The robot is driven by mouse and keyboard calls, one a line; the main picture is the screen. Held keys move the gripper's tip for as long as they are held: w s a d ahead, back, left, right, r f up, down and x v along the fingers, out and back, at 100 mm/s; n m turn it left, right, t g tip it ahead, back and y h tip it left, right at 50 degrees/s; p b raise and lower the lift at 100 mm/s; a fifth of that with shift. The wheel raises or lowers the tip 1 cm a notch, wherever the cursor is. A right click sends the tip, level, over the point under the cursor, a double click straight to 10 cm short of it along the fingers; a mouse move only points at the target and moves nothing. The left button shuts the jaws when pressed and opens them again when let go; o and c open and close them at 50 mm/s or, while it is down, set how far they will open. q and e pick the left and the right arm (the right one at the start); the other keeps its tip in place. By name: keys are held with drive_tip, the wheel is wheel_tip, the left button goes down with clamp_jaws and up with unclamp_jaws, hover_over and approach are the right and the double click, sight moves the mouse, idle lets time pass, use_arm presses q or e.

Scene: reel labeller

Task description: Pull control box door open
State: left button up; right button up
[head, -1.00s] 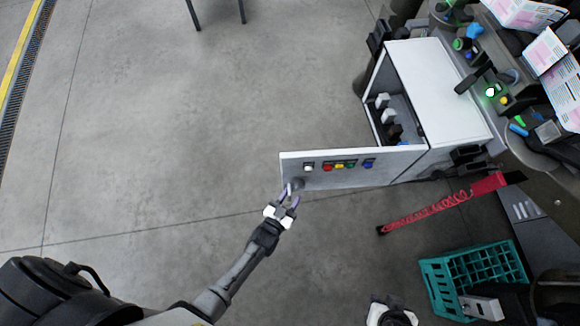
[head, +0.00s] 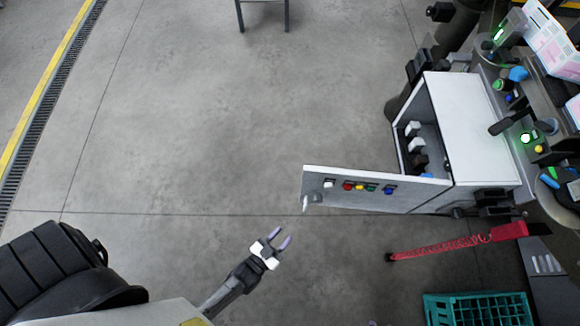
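The control box (head: 470,115) is a white cabinet at the right. Its door (head: 405,199) stands wide open and reaches to the left, showing several dark and white parts inside. The door's front carries a row of coloured buttons (head: 360,187) and a grey handle (head: 314,198) near its free edge. My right gripper is not in view.
A red coiled cord (head: 440,246) lies below the door. A teal crate (head: 478,308) stands at the bottom right. A cluttered machine top (head: 530,110) borders the cabinet at the right. The grey floor left of the door is clear.

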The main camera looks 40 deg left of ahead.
use_arm(q)
drive_tip(key=shift+s, duration=0.95)
drive_tip(key=shift+c, duration=0.3)
